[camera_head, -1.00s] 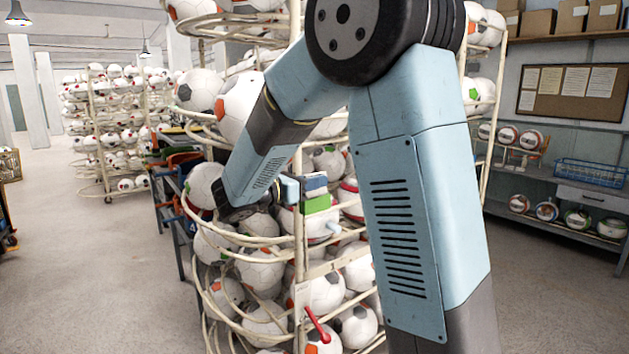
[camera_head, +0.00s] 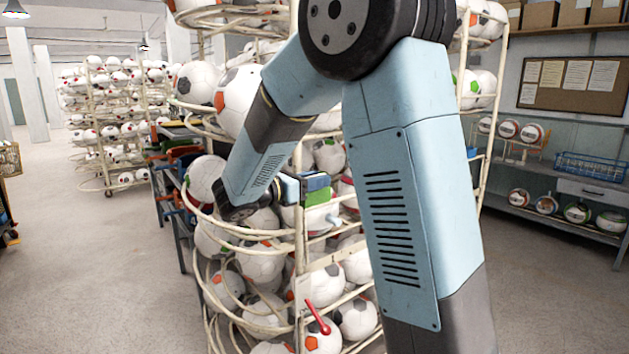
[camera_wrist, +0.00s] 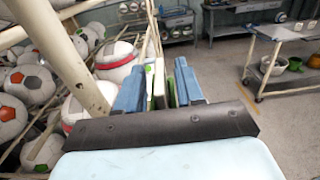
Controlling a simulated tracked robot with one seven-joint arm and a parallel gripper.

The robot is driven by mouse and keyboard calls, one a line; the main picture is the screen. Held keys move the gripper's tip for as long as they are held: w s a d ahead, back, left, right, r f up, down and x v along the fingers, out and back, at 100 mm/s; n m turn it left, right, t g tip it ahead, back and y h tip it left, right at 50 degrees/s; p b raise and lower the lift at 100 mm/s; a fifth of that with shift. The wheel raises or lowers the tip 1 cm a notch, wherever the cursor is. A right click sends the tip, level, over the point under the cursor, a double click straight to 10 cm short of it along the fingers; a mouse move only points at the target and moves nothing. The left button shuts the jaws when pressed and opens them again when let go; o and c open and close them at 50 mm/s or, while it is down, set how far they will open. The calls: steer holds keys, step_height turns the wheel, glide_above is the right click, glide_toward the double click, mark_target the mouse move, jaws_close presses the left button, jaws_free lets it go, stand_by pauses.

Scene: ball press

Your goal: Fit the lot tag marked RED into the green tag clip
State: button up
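My gripper (camera_head: 318,195) is at the upright post (camera_head: 299,230) of the cream wire ball rack, on the post's right side in the head view. Its blue fingers show in the wrist view (camera_wrist: 160,88), spaced apart, with thin pale and green pieces between them. A green block (camera_head: 322,218) shows just below the blue parts in the head view; I cannot tell if it is the green tag clip or a part at the fingers. No RED lettering is readable, so I cannot pick out the tag. Whether the fingers grip a piece is unclear.
The rack holds many soccer balls (camera_head: 260,262) close around my gripper. A red handled thing (camera_head: 318,318) hangs low on it beside a white card (camera_head: 302,296). A shelf bench (camera_head: 570,180) stands right. A white cart (camera_wrist: 290,32) shows in the wrist view.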

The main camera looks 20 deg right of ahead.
steer(key=shift+o, duration=0.3)
steer(key=shift+a, duration=0.1)
steer(key=v, duration=1.3)
steer(key=shift+a, duration=0.3)
steer(key=shift+s, duration=0.1)
steer(key=s+d+f+m+g+y, duration=0.1)
steer(key=s+d+m+g+y, duration=0.55)
steer(key=s+d, duration=0.55)
steer(key=s+d+m+t+y, duration=0.1)
steer(key=s+m+t+y, duration=0.5)
steer(key=s+m+y, duration=0.4)
steer(key=s+f+m, duration=0.1)
steer(key=m, duration=0.4)
steer(key=shift+s, duration=0.4)
steer(key=shift+y, duration=0.25)
